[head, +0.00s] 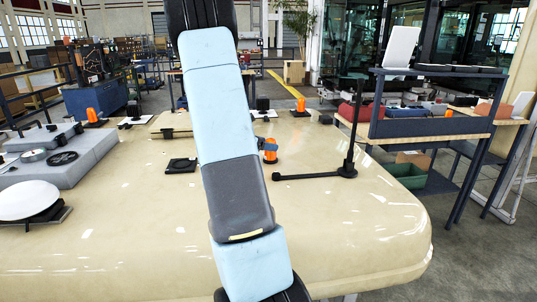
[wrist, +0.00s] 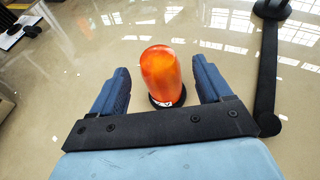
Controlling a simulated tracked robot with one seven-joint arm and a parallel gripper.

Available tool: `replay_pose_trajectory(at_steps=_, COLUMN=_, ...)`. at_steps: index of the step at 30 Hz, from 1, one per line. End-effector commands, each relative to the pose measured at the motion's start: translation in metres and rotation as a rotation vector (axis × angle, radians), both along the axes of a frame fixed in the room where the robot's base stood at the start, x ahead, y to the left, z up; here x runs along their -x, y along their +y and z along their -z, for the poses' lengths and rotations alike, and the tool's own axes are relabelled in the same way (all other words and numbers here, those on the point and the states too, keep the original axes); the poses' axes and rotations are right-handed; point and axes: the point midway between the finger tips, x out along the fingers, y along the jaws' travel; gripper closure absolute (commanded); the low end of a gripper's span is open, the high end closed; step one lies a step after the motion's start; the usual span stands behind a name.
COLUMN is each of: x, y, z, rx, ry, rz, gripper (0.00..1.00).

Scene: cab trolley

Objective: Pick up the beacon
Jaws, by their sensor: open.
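The orange beacon (wrist: 162,72) with a dark base stands upright on the glossy cream surface. My gripper (wrist: 160,66) is open, with one blue finger on each side of the beacon and a visible gap on both sides. In the head view the beacon (head: 270,154) shows just right of my arm, partly covered by a blue finger of my gripper (head: 264,144). My arm hides the rest of the gripper there.
A black post with a flat arm (head: 315,175) stands right of the beacon. A black square piece (head: 181,166) lies to the left. Other orange beacons (head: 92,115) (head: 300,105) stand farther back.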

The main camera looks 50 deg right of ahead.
Motion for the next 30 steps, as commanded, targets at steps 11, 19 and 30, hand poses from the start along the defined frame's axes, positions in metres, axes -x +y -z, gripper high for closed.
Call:
replay_pose_trajectory(at_steps=11, x=0.004, y=-0.026, z=0.011, rx=0.0, ry=0.0, rz=-0.001, gripper=0.22)
replay_pose_trajectory(at_steps=19, x=0.004, y=-0.026, z=0.011, rx=0.0, ry=0.0, rz=-0.001, gripper=0.4)
replay_pose_trajectory(at_steps=30, x=0.004, y=-0.026, z=0.011, rx=0.0, ry=0.0, rz=-0.001, gripper=0.76)
